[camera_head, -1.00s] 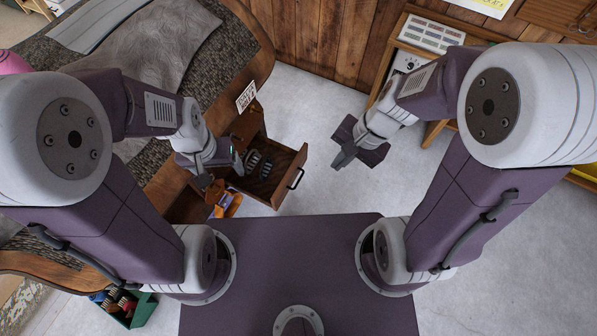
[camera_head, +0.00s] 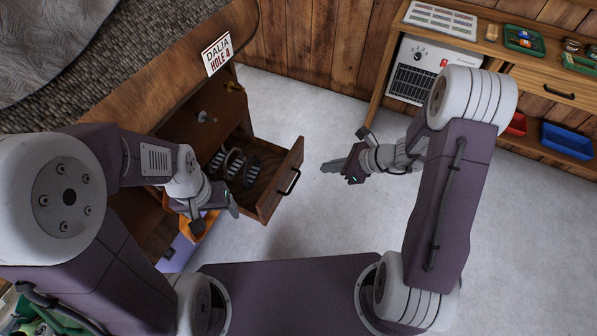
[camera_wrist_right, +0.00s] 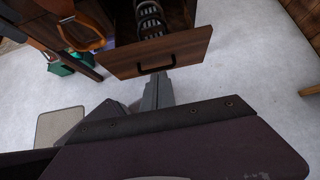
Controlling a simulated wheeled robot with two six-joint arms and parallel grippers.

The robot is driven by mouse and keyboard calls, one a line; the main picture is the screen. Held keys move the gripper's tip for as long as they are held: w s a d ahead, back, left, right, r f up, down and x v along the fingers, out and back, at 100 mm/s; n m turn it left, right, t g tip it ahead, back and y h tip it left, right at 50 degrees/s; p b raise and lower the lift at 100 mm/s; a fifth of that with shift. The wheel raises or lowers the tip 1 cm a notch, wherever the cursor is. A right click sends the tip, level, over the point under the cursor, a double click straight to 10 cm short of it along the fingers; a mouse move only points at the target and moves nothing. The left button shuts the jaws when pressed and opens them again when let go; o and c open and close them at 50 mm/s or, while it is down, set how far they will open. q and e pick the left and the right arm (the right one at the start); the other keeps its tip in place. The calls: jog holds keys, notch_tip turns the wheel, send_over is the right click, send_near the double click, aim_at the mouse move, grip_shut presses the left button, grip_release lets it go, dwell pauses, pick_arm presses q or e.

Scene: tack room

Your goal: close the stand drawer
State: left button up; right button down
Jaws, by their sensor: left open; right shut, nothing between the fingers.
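The stand drawer (camera_head: 284,180) is pulled out from a dark wooden stand (camera_head: 193,122) and holds several dark ridged items. Its black handle (camera_head: 290,181) is on the front panel, facing right in the head view. In the right wrist view the drawer front (camera_wrist_right: 160,54) is straight ahead, just beyond the fingertips. My right gripper (camera_head: 328,167) is shut and empty, pointing at the drawer front with a gap between; its shut fingers also show in the wrist view (camera_wrist_right: 158,82). My left gripper (camera_head: 215,208) is open, beside the drawer's near side.
A sign reading DALIA HOLE 4 (camera_head: 217,54) stands on the stand's top. A wooden bench at right holds a heater (camera_head: 418,75), trays and a blue bin (camera_head: 567,141). An orange-brown thing (camera_head: 204,228) hangs below my left gripper. The floor right of the drawer is clear.

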aim_at(287, 167)
jog(key=b+x, duration=0.1)
jog(key=x, duration=0.3)
jog(key=a+r+b+x, duration=0.1)
jog(key=x, duration=0.3)
jog(key=b+x, duration=0.1)
jog(key=x, duration=0.3)
jog(key=shift+w+a+r, duration=0.2)
jog(key=shift+w+a, duration=0.1)
jog(key=shift+w, duration=0.1)
pick_arm(q)
notch_tip(287, 167, down, 4)
jog(key=shift+r, duration=0.2)
pick_arm(e)
jog(key=shift+w+a, duration=0.2)
jog(key=shift+a, duration=0.1)
pick_arm(q)
jog(key=shift+b, duration=0.3)
pick_arm(e)
jog(key=shift+a, duration=0.15)
